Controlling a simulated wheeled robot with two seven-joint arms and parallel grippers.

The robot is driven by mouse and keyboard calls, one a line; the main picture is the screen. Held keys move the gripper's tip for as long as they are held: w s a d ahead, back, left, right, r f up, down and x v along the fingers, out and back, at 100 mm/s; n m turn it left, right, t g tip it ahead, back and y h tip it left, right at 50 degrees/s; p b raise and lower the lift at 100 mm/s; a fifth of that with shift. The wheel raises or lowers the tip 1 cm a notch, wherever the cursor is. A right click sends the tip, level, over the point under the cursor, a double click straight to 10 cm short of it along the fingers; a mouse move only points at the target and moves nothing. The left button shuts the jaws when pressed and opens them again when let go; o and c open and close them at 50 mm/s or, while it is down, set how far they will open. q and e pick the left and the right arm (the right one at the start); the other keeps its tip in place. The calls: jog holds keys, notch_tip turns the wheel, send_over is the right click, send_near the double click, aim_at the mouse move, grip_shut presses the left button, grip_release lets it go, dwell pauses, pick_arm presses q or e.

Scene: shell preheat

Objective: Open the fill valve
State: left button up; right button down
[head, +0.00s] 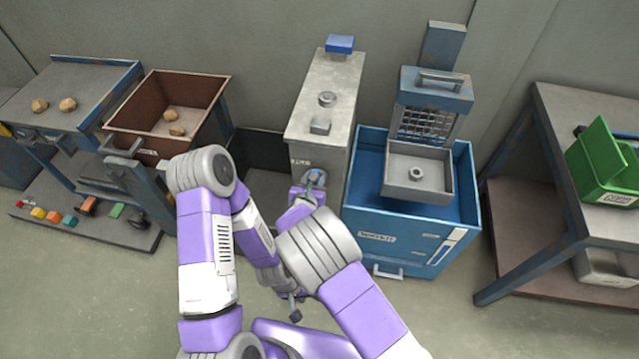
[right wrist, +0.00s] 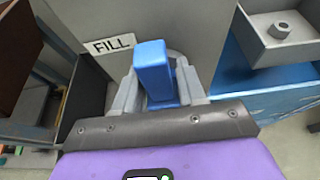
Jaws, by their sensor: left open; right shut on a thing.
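The fill valve's blue handle (right wrist: 153,72) sits on the front of a grey cabinet (head: 325,95), beside a white FILL label (right wrist: 112,45). In the right wrist view the handle stands nearly upright between the fingers of my right gripper (right wrist: 160,88), which is shut on it. In the head view my right gripper (head: 313,182) is at the cabinet's front face and partly covers the handle. My left gripper (head: 294,305) hangs low near my body, away from the valve, open and empty. The valve's body behind the handle is mostly hidden.
A blue bin (head: 465,185) with a grey tray (head: 418,195) stands right of the cabinet. A brown box (head: 205,88) with lumps stands to the left. A table (head: 100,70) is at far left. A green container (head: 600,165) rests on a right-hand table (head: 560,110).

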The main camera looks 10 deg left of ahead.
pick_arm(q)
jog(key=shift+f, duration=0.15)
pick_arm(e)
jog(key=c, duration=0.9)
grip_release()
jog(key=shift+s, duration=0.1)
